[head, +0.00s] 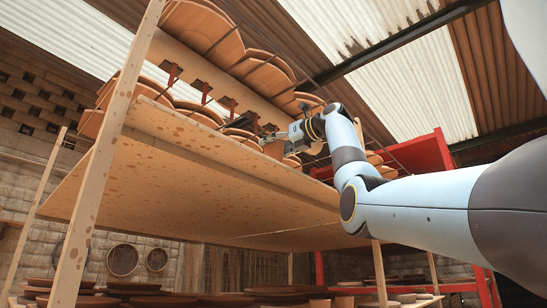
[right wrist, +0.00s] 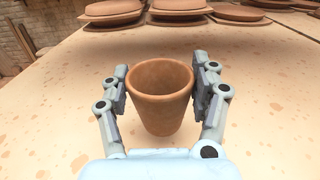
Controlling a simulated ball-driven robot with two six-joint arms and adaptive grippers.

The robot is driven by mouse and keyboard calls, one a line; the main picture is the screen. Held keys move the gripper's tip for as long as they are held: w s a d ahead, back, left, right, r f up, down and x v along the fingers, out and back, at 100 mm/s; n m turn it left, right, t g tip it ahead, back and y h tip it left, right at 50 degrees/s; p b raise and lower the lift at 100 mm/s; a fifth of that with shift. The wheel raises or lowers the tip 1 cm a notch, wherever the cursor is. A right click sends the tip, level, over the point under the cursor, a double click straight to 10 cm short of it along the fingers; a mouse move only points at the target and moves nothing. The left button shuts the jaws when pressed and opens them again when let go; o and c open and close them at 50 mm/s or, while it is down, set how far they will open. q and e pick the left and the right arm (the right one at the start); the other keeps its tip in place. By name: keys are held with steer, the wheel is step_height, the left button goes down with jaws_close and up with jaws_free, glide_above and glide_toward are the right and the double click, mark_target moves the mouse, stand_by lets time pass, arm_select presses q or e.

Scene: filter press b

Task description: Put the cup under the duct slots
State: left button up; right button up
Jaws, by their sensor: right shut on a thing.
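In the right wrist view a terracotta cup (right wrist: 160,95) stands upright between the two fingers of my right gripper (right wrist: 160,88). The fingers are shut on its sides, and its open mouth faces up. In the head view my right gripper (head: 268,137) reaches in over the upper shelf board from the right; I cannot make out the cup clearly there. A long beige duct (head: 190,64) runs above the shelf, with dark slots and red brackets (head: 205,90) along its lower side, just left of the gripper. My left gripper is not in view.
The shelf board (head: 200,170) is seen from below, held by wooden posts (head: 105,150). Stacked clay plates (right wrist: 180,15) lie at the back of the board in the wrist view. The board around the cup is clear. A red frame (head: 425,155) stands behind my right arm.

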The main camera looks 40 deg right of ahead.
mark_target(281, 155)
steer(key=shift+s+f, duration=0.2)
steer(key=shift+f, duration=0.25)
step_height(281, 155, down, 2)
steer(key=shift+s+f, duration=0.15)
steer(key=shift+w+d+f, duration=0.1)
steer(key=shift+w+f, duration=0.15)
steer(key=shift+f, duration=0.2)
steer(key=shift+s+r, duration=0.1)
steer(key=shift+s, duration=0.1)
steer(key=shift+f, duration=0.2)
steer(key=o, duration=1.3)
steer(key=shift+w, duration=0.1)
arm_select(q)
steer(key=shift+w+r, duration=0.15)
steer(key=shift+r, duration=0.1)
arm_select(e)
steer(key=shift+r, duration=0.15)
